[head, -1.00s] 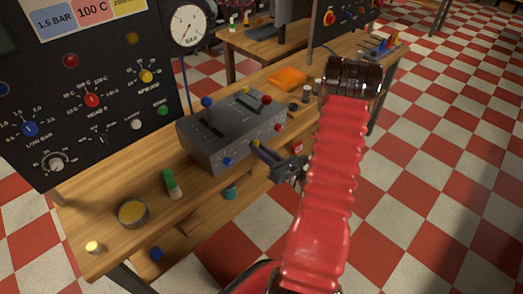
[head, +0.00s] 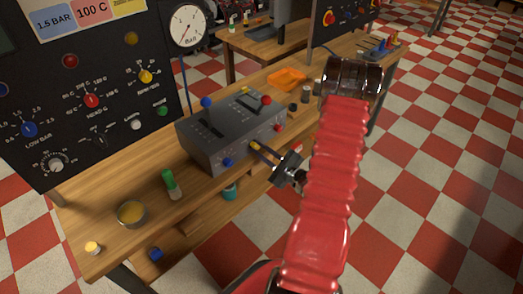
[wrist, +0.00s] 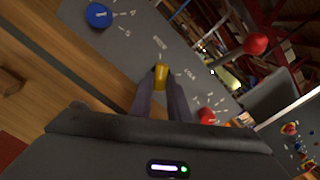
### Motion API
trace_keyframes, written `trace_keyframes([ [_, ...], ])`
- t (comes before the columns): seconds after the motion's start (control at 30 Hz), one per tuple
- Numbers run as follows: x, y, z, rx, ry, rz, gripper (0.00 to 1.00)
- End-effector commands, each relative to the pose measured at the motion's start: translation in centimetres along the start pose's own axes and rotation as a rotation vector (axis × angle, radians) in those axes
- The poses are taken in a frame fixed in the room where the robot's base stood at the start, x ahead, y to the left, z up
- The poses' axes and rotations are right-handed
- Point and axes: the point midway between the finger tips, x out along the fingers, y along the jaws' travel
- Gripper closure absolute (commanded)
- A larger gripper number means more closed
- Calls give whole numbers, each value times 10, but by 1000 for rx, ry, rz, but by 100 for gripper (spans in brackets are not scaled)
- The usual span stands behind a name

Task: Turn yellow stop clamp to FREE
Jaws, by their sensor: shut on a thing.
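The yellow stop clamp (wrist: 161,77) is a small yellow knob on the front face of the grey lever box (head: 205,150). It also shows in the head view (head: 255,146), at the tips of my gripper. My gripper (wrist: 160,88) has its two dark fingers on either side of the yellow knob and is shut on it. In the head view my gripper (head: 262,150) reaches the box front from the right. Printed lettering surrounds the knob in the wrist view, but it is too small and tilted to read surely.
A blue knob (wrist: 98,15) and a red knob (wrist: 206,115) sit on the same face, either side of the yellow one. A red-balled lever (wrist: 256,44) stands on top. A green-capped bottle (head: 171,184) and a round tin (head: 131,213) stand on the bench in front.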

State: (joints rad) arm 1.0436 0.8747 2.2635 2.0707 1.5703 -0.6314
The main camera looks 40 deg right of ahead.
Motion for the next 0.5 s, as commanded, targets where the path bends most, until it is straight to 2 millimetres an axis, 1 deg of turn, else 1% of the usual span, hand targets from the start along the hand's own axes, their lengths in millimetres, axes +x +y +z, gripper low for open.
trace_keyframes([
  [0.2, -1, 1, -2, -112, 7, 3, 100],
  [0.5, -1, 2, -2, -165, 7, 4, 100],
])
